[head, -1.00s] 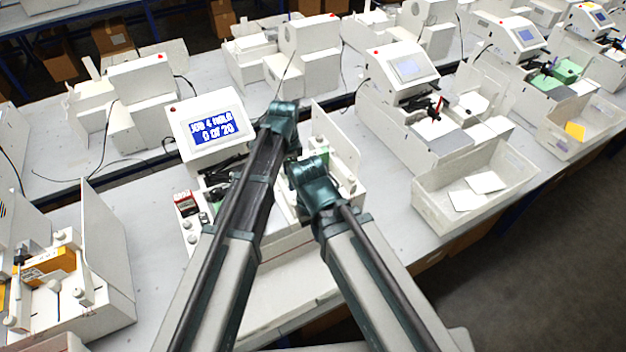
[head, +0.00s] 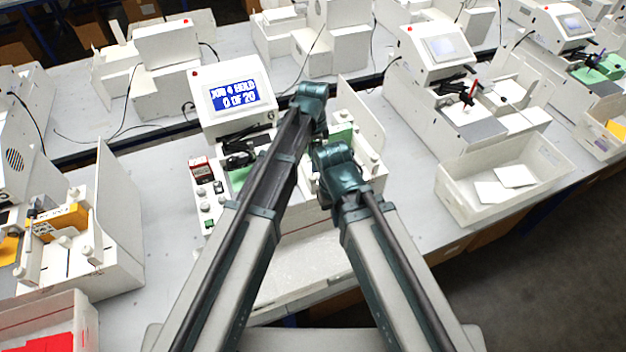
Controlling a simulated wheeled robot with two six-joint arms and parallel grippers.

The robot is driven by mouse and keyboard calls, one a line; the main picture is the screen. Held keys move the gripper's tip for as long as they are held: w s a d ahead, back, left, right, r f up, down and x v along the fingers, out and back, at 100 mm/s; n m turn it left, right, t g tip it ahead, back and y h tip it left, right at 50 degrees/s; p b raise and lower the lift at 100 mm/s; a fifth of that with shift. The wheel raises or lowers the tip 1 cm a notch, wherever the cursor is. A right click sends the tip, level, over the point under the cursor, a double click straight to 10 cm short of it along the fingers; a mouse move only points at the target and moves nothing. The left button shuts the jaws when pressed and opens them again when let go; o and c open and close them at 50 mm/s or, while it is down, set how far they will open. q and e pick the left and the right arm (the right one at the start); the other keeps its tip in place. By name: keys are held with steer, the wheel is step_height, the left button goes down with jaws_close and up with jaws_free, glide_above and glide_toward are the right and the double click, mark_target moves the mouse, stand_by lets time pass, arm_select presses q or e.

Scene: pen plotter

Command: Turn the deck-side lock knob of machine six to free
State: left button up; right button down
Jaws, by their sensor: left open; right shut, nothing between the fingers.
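The machine in front of me has a tilted screen (head: 234,97) that appears to read "JOB 4 HOLD 0 OF 20". No machine number is readable. White round knobs (head: 204,207) stand on its left front panel, near a red-and-white block (head: 199,170) and a green button (head: 209,223). I cannot tell which knob is the deck-side lock or how it is set. Much of the deck is hidden too.
An upright white panel (head: 361,118) bounds the machine's right side. A bin (head: 458,195) with white cards stands to the right. Another machine (head: 120,225) with an orange piece stands left. A bin with red contents (head: 45,343) is at lower left. Bare table lies between.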

mark_target(313, 176)
arm_select(q)
step_height(313, 176, down, 8)
steer(key=b, duration=0.6)
steer(key=shift+r+b, duration=0.1)
steer(key=shift+b, duration=0.2)
steer(key=shift+r, duration=0.1)
steer(key=shift+c, duration=0.3)
jaws_close()
